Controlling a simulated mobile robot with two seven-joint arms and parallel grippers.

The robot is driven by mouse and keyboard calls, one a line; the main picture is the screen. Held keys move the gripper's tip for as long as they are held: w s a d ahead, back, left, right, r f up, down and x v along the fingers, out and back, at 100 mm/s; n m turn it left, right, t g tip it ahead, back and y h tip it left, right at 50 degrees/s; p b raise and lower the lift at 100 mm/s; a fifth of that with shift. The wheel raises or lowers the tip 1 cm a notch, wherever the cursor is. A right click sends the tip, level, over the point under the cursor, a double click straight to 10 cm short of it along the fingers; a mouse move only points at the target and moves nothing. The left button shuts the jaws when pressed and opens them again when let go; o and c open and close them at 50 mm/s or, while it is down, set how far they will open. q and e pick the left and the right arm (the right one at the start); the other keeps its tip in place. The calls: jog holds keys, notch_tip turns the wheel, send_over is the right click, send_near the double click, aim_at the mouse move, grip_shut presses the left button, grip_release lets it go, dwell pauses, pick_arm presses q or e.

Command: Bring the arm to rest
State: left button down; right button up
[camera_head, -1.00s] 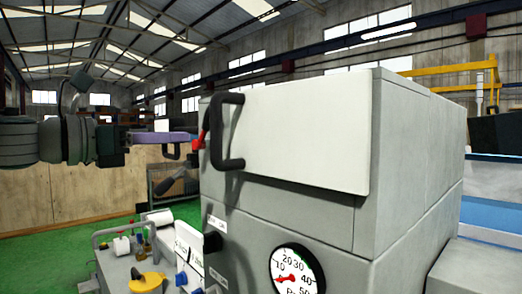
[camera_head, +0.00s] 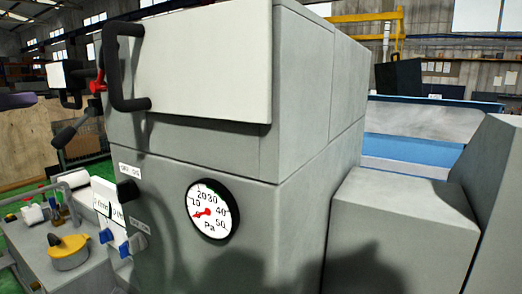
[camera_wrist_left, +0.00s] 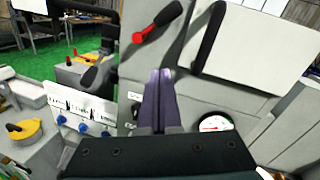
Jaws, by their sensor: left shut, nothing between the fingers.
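My left gripper (camera_head: 30,100) shows only as its purple fingers at the left edge in the head view, with the rest of the arm out of frame. The same fingers (camera_wrist_left: 160,76) show in the left wrist view, shut together and empty. They point towards the grey grinder cabinet (camera_head: 230,150), and I cannot judge the distance between them. The cabinet's white door (camera_head: 200,70) has a black handle (camera_head: 113,70) and looks closed. A red-hubbed lever (camera_wrist_left: 140,37) lies ahead of the fingers in the left wrist view. My right gripper is out of view.
A round pressure gauge (camera_head: 212,210) and blue knobs (camera_head: 107,236) are on the cabinet front. A yellow part (camera_head: 68,250) sits on the lower bench at left. A grey block (camera_head: 395,235) stands at right. Green floor shows at far left.

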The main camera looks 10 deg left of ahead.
pick_arm(q)
jog(key=s+d+f+n+g+y, duration=0.3)
jog(key=s+f+n+g, duration=0.15)
jog(key=f+n, duration=0.6)
jog(key=s+d+f+n+g+y, duration=0.35)
jog(key=s+f+n, duration=0.25)
jog(key=f+n, duration=0.5)
jog(key=s+d+f+n+g+h, duration=0.2)
jog(key=s+d+f+n+g, duration=0.15)
jog(key=s+d+n, duration=0.35)
jog(key=s+d+n+g+h, duration=0.3)
jog(key=s+d, duration=0.1)
jog(key=d, duration=0.6)
notch_tip(320, 180, up, 15)
jog(key=p, duration=1.5)
jog(key=shift+s+a+p, duration=0.2)
jog(key=shift+s+p, duration=0.15)
jog(key=shift+y, duration=0.25)
